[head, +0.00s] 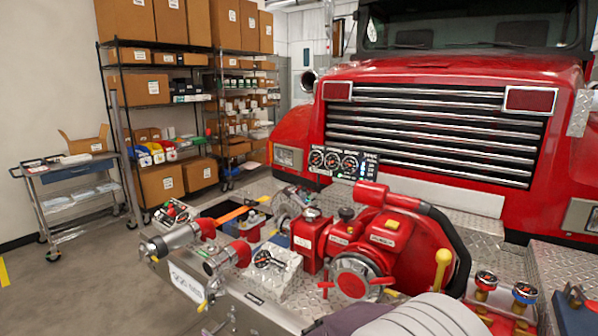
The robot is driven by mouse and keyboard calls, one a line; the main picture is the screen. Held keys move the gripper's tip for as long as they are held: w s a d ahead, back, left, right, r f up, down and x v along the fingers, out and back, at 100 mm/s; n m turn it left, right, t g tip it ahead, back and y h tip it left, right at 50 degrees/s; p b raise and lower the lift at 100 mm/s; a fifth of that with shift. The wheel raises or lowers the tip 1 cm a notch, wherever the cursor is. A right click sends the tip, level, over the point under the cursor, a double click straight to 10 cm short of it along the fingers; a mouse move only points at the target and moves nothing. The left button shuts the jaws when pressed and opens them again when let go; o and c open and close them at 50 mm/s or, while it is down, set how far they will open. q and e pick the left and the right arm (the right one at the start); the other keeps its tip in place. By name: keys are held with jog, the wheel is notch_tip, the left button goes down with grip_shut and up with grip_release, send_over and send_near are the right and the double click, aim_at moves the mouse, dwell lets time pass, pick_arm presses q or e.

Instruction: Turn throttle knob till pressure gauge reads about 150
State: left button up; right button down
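A black gauge panel (340,162) with three round dials stands in front of the truck's grille; its readings are too small to tell. The red bumper pump (382,236) sits in the middle of the bumper, with a large silver cap (358,275) with red handles at its front. I cannot tell which control is the throttle knob. Neither of my grippers shows.
Another gauge (263,258) sits low at left, near silver and red outlets (172,238). A grey cart (76,185) and shelves of boxes stand behind at left. The floor (75,275) at left is clear.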

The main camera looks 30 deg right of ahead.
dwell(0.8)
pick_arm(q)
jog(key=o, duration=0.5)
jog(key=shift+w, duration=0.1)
